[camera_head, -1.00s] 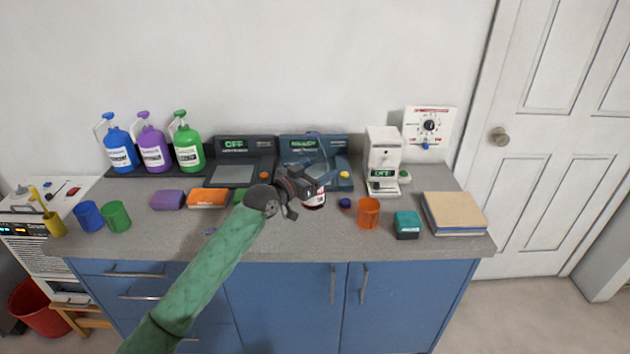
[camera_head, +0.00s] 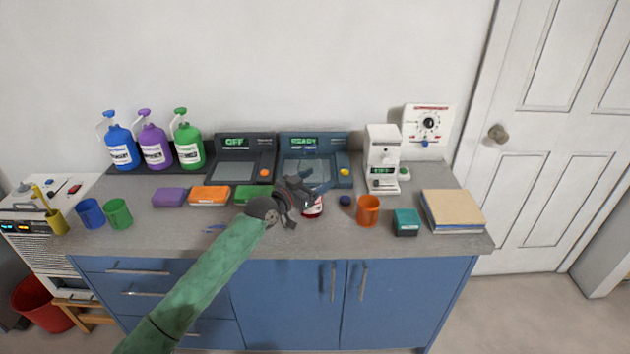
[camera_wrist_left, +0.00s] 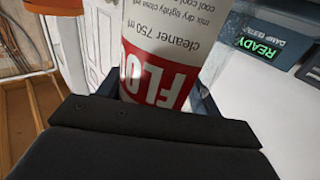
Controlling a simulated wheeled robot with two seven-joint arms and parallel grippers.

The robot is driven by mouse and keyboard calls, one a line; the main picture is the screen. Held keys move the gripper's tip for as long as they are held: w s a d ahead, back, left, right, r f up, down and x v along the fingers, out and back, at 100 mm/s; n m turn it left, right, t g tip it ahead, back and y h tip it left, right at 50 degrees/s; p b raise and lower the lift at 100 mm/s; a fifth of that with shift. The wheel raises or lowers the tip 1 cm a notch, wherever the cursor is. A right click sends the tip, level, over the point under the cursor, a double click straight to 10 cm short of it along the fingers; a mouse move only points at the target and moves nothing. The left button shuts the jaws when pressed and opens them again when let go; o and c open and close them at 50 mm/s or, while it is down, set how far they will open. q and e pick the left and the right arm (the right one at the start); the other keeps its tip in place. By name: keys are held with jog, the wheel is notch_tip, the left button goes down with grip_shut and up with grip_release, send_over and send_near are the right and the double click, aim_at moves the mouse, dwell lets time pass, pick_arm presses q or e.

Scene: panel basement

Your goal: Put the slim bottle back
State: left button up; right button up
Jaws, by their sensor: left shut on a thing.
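The slim bottle (camera_head: 313,209) is white with a red label and shows in front of the blue machine, partly hidden by my left gripper (camera_head: 304,193). In the left wrist view the slim bottle (camera_wrist_left: 165,55) fills the upper middle, with "cleaner 750 ml" print and large white letters on red. My left gripper is shut on it. I cannot tell whether the bottle's base touches the counter. My right gripper is not in view.
A blue machine (camera_head: 300,144) reading READY stands behind. Blue, purple and green (camera_head: 188,145) pump bottles stand at the back left. An orange cup (camera_head: 368,210), a dark blue ball (camera_head: 345,200) and a teal box (camera_head: 406,222) are to the right.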

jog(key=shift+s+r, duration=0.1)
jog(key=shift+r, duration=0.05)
pick_arm(q)
jog(key=o, duration=0.9)
jog(key=shift+o, duration=0.9)
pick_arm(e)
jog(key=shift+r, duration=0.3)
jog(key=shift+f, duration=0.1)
